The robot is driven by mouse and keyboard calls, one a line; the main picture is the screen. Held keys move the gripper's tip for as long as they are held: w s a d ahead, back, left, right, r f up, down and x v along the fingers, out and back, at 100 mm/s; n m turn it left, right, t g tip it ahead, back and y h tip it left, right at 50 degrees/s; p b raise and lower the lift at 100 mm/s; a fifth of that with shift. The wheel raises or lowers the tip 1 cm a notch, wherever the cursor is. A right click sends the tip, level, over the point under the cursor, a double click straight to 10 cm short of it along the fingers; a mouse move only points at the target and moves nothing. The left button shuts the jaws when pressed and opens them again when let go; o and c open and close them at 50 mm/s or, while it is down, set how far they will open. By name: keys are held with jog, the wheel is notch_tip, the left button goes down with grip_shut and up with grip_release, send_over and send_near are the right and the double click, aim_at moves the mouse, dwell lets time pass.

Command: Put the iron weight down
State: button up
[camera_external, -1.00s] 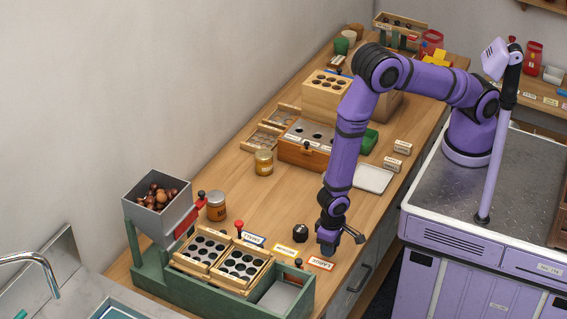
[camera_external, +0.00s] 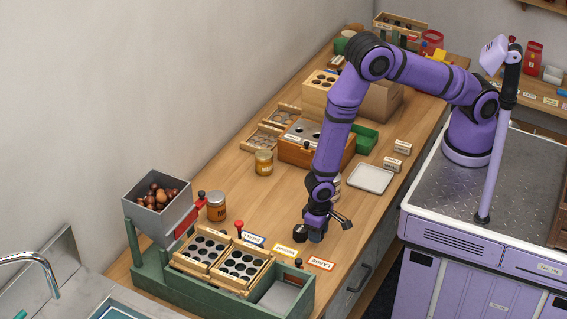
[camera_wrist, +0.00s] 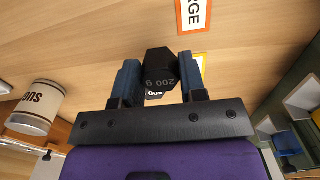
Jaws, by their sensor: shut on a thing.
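The iron weight (camera_wrist: 158,66) is a black, faceted block marked "200 g". In the wrist view it sits between the two blue fingers of my gripper (camera_wrist: 158,80), which is shut on it. In the outside view my gripper (camera_external: 315,237) hangs low over the bench, just above the row of size labels. A dark knob-like thing (camera_external: 299,232) shows directly at its left. I cannot tell whether that is the held weight or a separate piece. Whether the held weight touches the bench is hidden.
A yellow-edged label (camera_external: 290,250) and the LARGE label (camera_external: 321,264) lie close below my gripper. The green sorting frame (camera_external: 190,288) with wooden hole trays is at lower left. A jar (camera_external: 216,207) stands left. A white tray (camera_external: 372,178) lies behind at right. Bare wood lies between.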

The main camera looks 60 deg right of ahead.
jog(key=w+r, duration=0.2)
jog(key=w, duration=1.1)
notch_tip(320, 180, up, 2)
send_over(261, 224)
jog(key=shift+f, duration=4.65)
jog(key=shift+f, duration=0.15)
jog(key=o, duration=1)
jog(key=shift+o, duration=0.2)
notch_tip(261, 224, up, 12)
jog(key=shift+r, duration=0.2)
